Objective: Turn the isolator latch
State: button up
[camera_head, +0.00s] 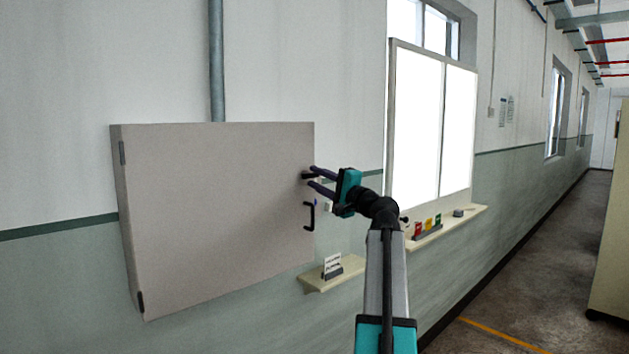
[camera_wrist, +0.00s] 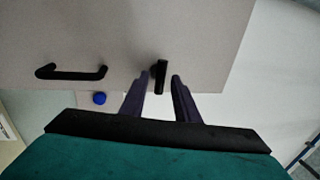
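The isolator latch is a small black bar handle (camera_wrist: 161,77) on the front of a grey wall cabinet (camera_head: 215,215), close to its right edge in the head view. In the wrist view my gripper (camera_wrist: 161,82) is open, with one dark finger on each side of the latch. The left finger looks very near the latch; a gap shows on the right. I cannot tell whether either finger touches it. In the head view my gripper (camera_head: 312,178) reaches the cabinet's right edge, and its fingers largely hide the latch.
A black pull handle (camera_head: 309,216) sits below the latch on the cabinet. A blue round knob (camera_wrist: 99,98) shows near it in the wrist view. A small shelf (camera_head: 318,284) holds a card stand (camera_head: 332,266). A window ledge (camera_head: 460,222) carries coloured items.

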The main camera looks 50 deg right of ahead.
dwell(0.3)
jog(key=shift+s, duration=0.15)
jog(key=b+v, duration=0.3)
jog(key=v, duration=1)
jog(key=shift+s, duration=0.25)
jog(key=shift+s+a+f, duration=0.1)
jog(key=shift+f, duration=0.05)
